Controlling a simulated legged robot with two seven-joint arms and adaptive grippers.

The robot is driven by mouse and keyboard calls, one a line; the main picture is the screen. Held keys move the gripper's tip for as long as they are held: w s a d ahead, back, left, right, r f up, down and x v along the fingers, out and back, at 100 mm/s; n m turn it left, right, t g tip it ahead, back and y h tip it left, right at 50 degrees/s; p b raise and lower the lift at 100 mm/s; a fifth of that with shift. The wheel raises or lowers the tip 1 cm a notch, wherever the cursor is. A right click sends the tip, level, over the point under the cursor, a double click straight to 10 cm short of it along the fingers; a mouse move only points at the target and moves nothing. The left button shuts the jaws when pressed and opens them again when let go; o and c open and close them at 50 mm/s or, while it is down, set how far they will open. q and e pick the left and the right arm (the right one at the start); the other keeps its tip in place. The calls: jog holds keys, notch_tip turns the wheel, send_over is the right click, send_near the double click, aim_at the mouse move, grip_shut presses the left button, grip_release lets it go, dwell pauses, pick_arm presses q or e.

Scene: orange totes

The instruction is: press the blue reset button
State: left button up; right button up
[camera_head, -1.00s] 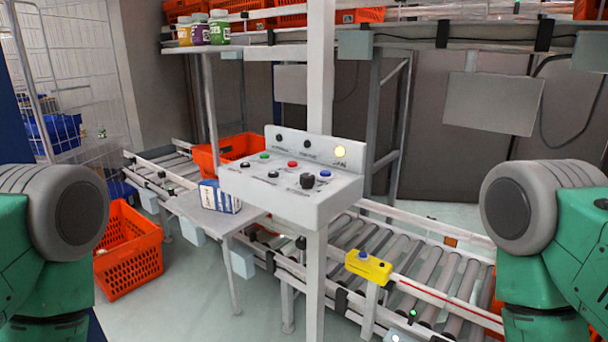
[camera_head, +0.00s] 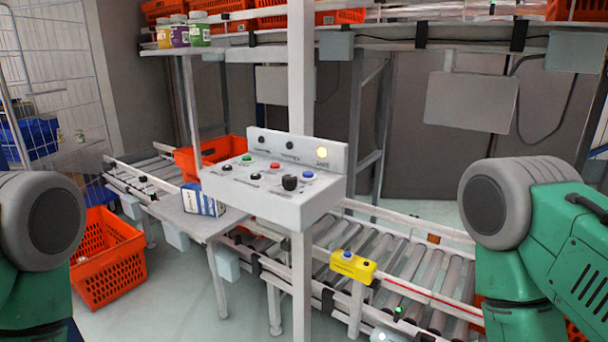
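A white control panel (camera_head: 270,205) stands on a post in the middle of the view. On its top are a blue button (camera_head: 308,174) at the right, a black knob (camera_head: 289,183), red, green and black buttons, and a lit yellow lamp (camera_head: 322,153) on the back plate. A second blue button (camera_head: 347,254) sits on a small yellow box (camera_head: 352,266) beside the conveyor, lower right. The panel labels are too small to read. My green arms show at the left and right edges, apart from the panel. Neither gripper is in view.
A roller conveyor (camera_head: 425,275) runs behind and below the panel. A side table (camera_head: 197,227) holds a white-and-blue box (camera_head: 201,200). An orange tote (camera_head: 108,262) stands on the floor at left, another (camera_head: 205,158) behind the panel. Bottles stand on the upper shelf.

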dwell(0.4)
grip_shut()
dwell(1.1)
